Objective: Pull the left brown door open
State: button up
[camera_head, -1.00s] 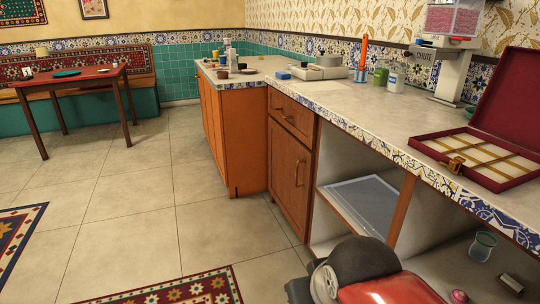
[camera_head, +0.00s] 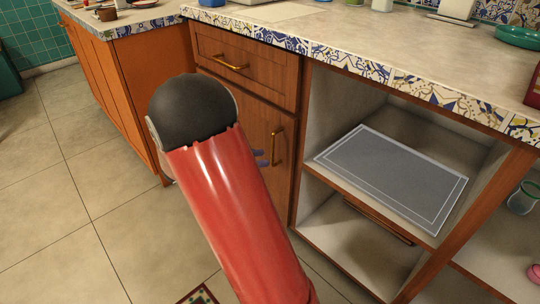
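The brown door (camera_head: 262,119) is shut, below a brown drawer (camera_head: 246,72) with a brass handle. The door's upright brass handle (camera_head: 278,146) is near its right edge. My red and black arm hides the left and lower parts of the door.
An open cabinet bay right of the door holds a grey panel (camera_head: 392,178) on its shelf. The tile-edged counter (camera_head: 330,30) runs above. An orange cabinet (camera_head: 145,75) juts out at the left. The floor (camera_head: 50,200) at left is clear.

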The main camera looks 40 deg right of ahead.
jog(key=w+d+f+n+t+h, duration=0.1)
jog(key=w+f+n+h, duration=0.2)
jog(key=w+f, duration=0.15)
jog(key=b, duration=0.1)
send_over(272, 163)
jog(key=shift+w+d+r+n, duration=0.2)
jog(key=shift+d+r+n, duration=0.1)
jog(key=shift+n, duration=0.1)
jog(key=shift+a, duration=0.1)
grip_shut()
